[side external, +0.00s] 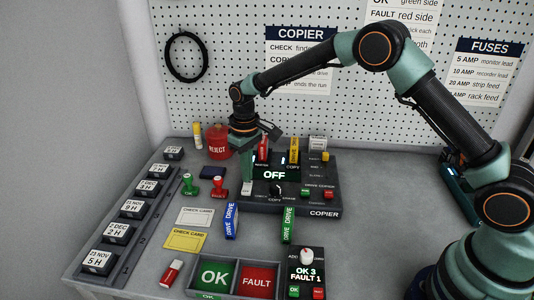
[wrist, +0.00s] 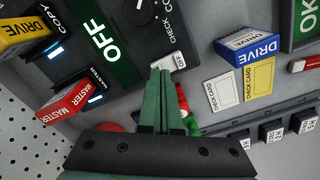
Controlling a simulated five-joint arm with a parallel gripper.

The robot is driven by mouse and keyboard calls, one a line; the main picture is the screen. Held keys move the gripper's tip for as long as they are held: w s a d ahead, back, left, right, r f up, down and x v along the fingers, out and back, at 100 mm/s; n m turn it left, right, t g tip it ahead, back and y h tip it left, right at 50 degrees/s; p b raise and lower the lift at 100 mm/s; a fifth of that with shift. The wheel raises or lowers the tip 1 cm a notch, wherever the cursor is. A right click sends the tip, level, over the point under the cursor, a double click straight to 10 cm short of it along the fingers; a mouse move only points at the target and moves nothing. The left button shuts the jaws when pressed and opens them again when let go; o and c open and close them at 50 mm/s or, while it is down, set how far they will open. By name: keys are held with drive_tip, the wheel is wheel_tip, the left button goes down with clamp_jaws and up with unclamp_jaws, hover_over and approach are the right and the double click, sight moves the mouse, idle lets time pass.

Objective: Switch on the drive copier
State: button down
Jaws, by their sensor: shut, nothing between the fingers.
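The drive copier (side external: 322,212) is a dark box in the middle of the bench, and its display (side external: 274,174) reads OFF. The display also shows in the wrist view (wrist: 105,40). A small white power switch (side external: 232,188) is at the copier's front left; in the wrist view the switch (wrist: 172,62) is marked OFF. My gripper (side external: 247,181) is shut and empty, pointing down at this switch. In the wrist view its fingertips (wrist: 161,71) are right at the switch's edge; I cannot tell whether they touch it.
A red master drive (wrist: 72,101) and a yellow drive (wrist: 24,38) stand in copier slots. A black dial (side external: 277,189) sits on the copier. Blue (side external: 231,223) and green (side external: 288,225) drives stand in front. Stamps (side external: 218,187) and a red REJECT bin (side external: 218,143) are left.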

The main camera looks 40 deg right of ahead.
drive_tip(key=shift+f, duration=0.6)
drive_tip(key=shift+r, duration=3.55)
